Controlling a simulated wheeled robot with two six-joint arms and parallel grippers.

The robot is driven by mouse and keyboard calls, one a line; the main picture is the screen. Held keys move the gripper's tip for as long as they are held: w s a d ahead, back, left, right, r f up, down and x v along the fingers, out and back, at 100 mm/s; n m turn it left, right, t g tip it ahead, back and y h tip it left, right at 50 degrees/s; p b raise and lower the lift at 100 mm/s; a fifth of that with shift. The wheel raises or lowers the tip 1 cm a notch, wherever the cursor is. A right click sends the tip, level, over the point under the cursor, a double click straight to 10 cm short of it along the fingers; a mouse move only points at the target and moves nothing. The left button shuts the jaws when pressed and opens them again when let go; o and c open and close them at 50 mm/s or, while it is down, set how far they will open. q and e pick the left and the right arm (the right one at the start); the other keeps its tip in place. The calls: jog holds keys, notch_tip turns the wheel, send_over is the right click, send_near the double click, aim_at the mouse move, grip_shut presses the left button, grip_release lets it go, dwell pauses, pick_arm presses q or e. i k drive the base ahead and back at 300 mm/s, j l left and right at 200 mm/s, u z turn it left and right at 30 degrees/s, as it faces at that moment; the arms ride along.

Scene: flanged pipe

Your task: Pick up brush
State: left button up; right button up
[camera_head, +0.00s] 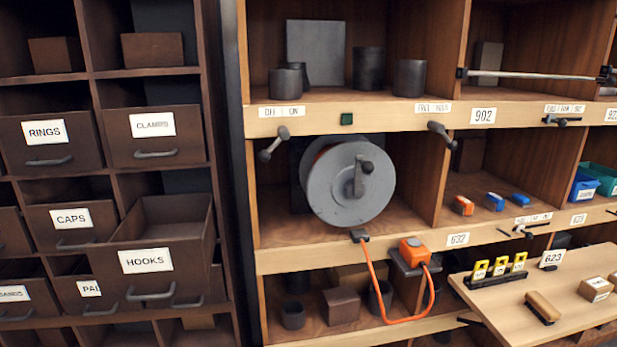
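A brush (542,305) with a tan wooden back and dark bristles along its lower edge lies on a light wooden board (490,310) at the lower right. It lies at a slant, apart from the other items on the board. Neither of my grippers shows in the head view, and nothing is touching the brush.
Several yellow tags (498,268) stand in a dark rack behind the brush. Left of the board, an orange cable (375,290) hangs below a grey reel (345,195). The HOOKS drawer (150,262) sticks out.

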aim_at(549, 314)
jog(key=z, duration=1.35)
jog(key=u, duration=1.8)
jog(key=z, duration=1.8)
